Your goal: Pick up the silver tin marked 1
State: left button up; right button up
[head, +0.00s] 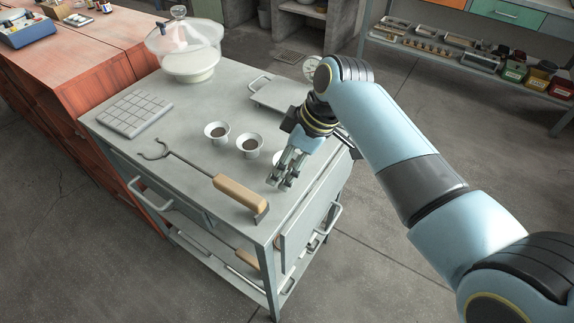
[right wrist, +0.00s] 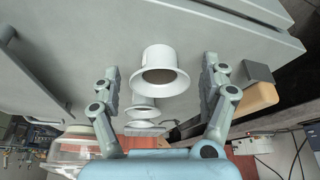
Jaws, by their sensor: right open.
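Several small silver-white tins with flared rims stand on the grey bench top (head: 190,180). In the head view one tin (head: 217,132) and a second tin (head: 250,147), both with dark contents, stand left of my right gripper (head: 281,182). A third tin (head: 278,156) is mostly hidden behind that gripper. In the right wrist view the nearest tin (right wrist: 159,62) sits between the two spread fingers of my right gripper (right wrist: 161,75), apart from both. Other tins (right wrist: 145,108) line up beyond it. I cannot read a number on any tin. My left gripper is not in view.
A hooked tool with a wooden handle (head: 238,192) lies near the front edge, left of my right gripper. A gridded plate (head: 135,114), a glass dome (head: 185,45) and a flat tray (head: 268,92) stand farther back.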

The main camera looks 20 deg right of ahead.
jog(key=c, duration=1.3)
jog(key=shift+o, duration=0.2)
